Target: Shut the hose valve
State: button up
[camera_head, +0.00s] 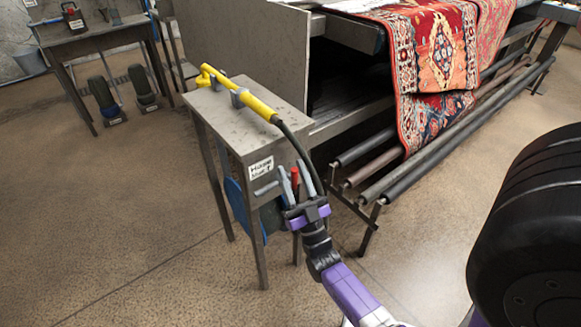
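A red handle (295,178), which looks like the valve lever, shows at the front right of a small grey metal stand (215,118). My gripper (293,168) is in front of it, with its two grey fingers apart and the red handle showing between them. I cannot tell whether the fingers touch it. The valve body is hidden behind my gripper. A yellow wand (252,103) rests in cradles on top of the stand. Its black hose (300,148) curves down behind my gripper. A short grey pipe (266,189) sticks out below the stand's label (261,168).
A blue round item (242,208) is under the stand. To the right, a patterned red rug (440,50) hangs over a frame with long metal rollers (440,135). A table (95,37) stands at the back left. The floor at left is clear.

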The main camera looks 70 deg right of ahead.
jog(key=v, duration=0.6)
jog(key=shift+w, duration=0.1)
jog(key=b, duration=0.6)
send_near(295, 182)
jog(key=v, duration=0.3)
jog(key=shift+d, duration=0.1)
jog(key=shift+p, duration=0.3)
